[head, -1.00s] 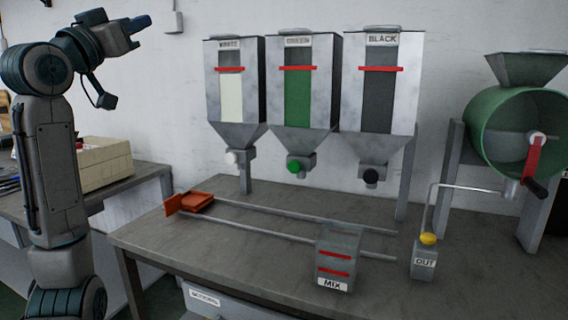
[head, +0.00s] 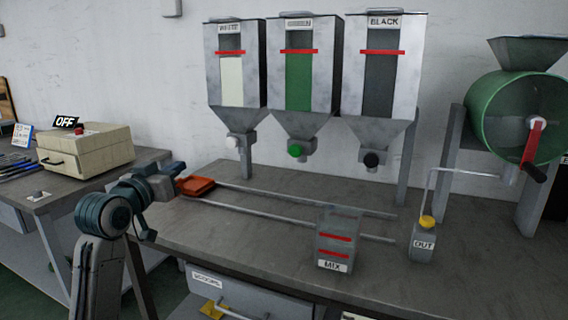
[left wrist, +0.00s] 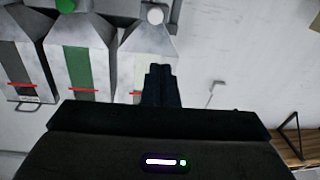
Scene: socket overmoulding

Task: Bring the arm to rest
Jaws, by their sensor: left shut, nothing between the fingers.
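My left gripper (head: 178,169) is shut and empty. In the head view its dark fingers are low at the left, near the left edge of the workbench and in front of the orange-red tray (head: 200,187) at the rail's left end. I cannot tell whether it touches the tray. In the left wrist view the closed fingers (left wrist: 161,86) point at the wall, with the hoppers upside down beyond them. My right gripper is in neither view.
White, green and black hoppers (head: 308,75) stand over the bench (head: 250,235). The MIX box (head: 338,240), OUT container (head: 423,242) and green drum (head: 500,115) are to the right. A beige box (head: 85,150) marked OFF sits on the left table. The bench's front middle is clear.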

